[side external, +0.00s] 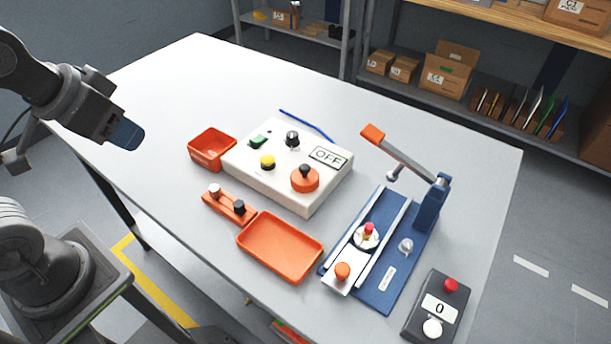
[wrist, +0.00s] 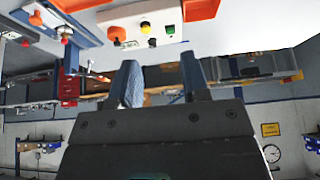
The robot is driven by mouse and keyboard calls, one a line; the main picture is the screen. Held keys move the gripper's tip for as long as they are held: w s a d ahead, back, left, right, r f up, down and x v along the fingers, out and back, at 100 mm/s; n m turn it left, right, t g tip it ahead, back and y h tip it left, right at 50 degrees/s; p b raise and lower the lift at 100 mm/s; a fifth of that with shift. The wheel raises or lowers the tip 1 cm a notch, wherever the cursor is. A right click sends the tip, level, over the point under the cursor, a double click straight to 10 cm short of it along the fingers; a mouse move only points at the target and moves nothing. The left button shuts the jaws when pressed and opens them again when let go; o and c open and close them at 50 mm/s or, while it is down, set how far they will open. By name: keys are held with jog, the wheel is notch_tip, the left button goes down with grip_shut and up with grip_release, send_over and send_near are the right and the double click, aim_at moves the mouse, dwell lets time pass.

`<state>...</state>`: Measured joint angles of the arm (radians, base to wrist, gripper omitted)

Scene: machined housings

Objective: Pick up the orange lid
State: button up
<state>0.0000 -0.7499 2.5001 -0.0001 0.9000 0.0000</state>
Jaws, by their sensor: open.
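An orange round piece with a black knob on top, which looks like the lid (side external: 305,180), sits on the front right part of a white control box (side external: 255,178). In the wrist view the lid (wrist: 117,32) shows near the top edge, left of the yellow button. My gripper (side external: 130,136) is raised at the left, over the table's left side and well apart from the lid. In the wrist view its two fingers (wrist: 160,82) stand apart with nothing between them.
Around the box are an orange bin (side external: 211,152), an orange tray (side external: 280,258), an orange block with two pegs (side external: 228,207) and a blue rod (side external: 305,125). A blue lever press (side external: 405,245) with a raised arm and a counter box (side external: 437,305) stand at right. The table's back left is clear.

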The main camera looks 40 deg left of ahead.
jog(key=shift+o, duration=0.4)
jog(key=o, duration=0.6)
jog(key=shift+o, duration=0.2)
jog(key=m+g, duration=0.6)
jog(key=m, duration=1.2)
send_over(305, 166)
jog(key=a, duration=0.1)
notch_tip(305, 166, down, 7)
notch_tip(305, 166, down, 8)
jog(key=shift+s+r, duration=0.1)
jog(key=shift+d+f, duration=0.25)
jog(key=shift+f, duration=1.05)
jog(key=shift+d+f, duration=0.25)
jog(key=shift+f, duration=1.05)
